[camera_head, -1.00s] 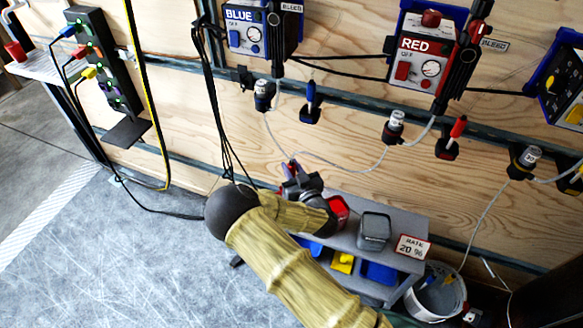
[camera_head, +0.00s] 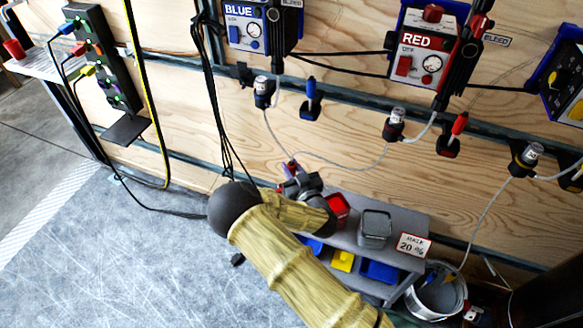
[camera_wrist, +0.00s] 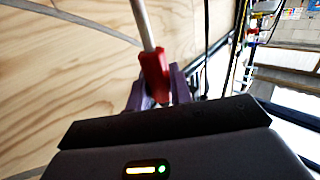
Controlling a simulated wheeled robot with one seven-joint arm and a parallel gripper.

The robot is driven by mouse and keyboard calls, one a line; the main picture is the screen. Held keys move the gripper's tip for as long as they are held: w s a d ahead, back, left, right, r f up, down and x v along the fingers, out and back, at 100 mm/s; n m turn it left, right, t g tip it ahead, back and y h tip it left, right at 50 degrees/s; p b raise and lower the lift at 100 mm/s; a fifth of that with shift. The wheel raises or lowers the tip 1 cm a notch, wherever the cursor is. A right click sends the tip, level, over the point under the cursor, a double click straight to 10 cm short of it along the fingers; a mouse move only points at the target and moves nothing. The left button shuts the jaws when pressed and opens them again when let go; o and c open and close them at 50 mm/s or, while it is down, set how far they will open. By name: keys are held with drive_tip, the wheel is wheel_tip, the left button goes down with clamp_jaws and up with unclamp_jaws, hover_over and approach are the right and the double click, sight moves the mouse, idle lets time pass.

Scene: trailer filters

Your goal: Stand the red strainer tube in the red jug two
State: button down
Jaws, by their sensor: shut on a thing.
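My gripper (camera_wrist: 156,92) is shut on a red piece (camera_wrist: 153,72) with a pale thin tube running up from it in the wrist view; this looks like the red strainer tube. In the head view my gripper (camera_head: 291,172) is in front of the plywood wall, just left of the grey shelf unit's top. A red jug (camera_head: 338,208) stands on that top, partly hidden by my arm. I cannot read a number on it. The tube's lower end is not clear in either view.
A grey square container (camera_head: 374,229) stands right of the red jug on the shelf unit (camera_head: 408,220). Blue and yellow bins (camera_head: 342,261) sit below. A bucket (camera_head: 436,290) is at right.

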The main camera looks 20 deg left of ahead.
drive_tip(key=c, duration=1.2)
unclamp_jaws()
drive_tip(key=shift+o, duration=0.2)
drive_tip(key=v, duration=1.7)
drive_tip(key=shift+s+b, duration=0.25)
drive_tip(key=shift+b, duration=0.2)
drive_tip(key=shift+d, duration=0.1)
